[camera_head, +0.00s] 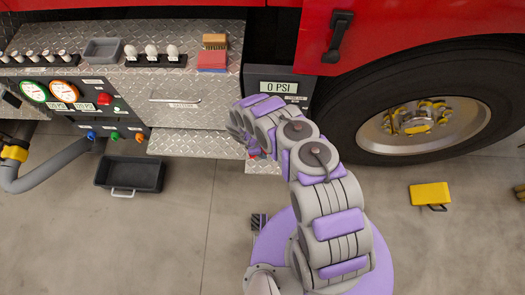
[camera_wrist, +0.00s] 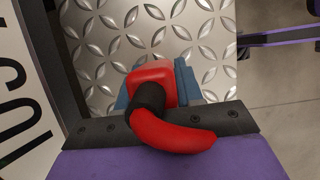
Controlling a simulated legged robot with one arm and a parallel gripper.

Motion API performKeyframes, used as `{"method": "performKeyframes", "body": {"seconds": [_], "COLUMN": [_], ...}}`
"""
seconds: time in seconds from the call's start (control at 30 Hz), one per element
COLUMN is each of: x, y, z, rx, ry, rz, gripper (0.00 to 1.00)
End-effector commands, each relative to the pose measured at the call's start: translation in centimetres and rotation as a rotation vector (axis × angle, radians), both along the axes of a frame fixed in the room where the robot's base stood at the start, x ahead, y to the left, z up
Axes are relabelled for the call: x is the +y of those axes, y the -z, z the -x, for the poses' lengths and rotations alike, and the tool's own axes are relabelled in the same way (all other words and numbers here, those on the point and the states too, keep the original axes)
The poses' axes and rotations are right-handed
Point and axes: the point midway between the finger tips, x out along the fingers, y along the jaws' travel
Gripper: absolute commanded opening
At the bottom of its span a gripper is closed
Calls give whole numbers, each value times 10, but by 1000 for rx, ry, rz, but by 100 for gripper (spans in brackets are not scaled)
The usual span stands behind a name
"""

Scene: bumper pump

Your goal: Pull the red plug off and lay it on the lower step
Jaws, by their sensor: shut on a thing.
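In the wrist view the red plug (camera_wrist: 175,135) has a square red head, a black collar and a bent red end. My gripper (camera_wrist: 155,88) is shut on it, with blue pads at both sides of the head. The silver diamond-plate lower step (camera_wrist: 205,25) lies beyond the plug in this view; I cannot tell the gap between them. In the head view the lower step (camera_head: 195,143) juts out under the drawer front. My arm reaches to its right end, below the 0 PSI panel, and hides the gripper's fingers there.
The dark 0 PSI panel (camera_head: 278,86) and the truck tire (camera_head: 350,110) stand close to my arm. A black tray (camera_head: 130,175) and a yellow block (camera_head: 430,194) lie on the floor. Most of the lower step looks bare. A white lettered panel (camera_wrist: 20,115) borders the wrist view.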

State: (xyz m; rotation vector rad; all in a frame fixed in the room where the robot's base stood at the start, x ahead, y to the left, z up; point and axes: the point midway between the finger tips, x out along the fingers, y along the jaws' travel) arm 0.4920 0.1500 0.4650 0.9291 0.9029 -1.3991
Motion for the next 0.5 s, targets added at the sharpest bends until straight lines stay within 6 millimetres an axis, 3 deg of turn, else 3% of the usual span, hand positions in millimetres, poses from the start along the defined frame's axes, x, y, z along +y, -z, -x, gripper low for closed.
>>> {"method": "performKeyframes", "body": {"seconds": [0.33,0.37,0.5], "x": [0,0,0], "y": [1,1,1], "z": [0,0,0], "rx": [0,0,0], "ry": [1,1,1], "rz": [0,0,0], "gripper": [0,39,52]}}
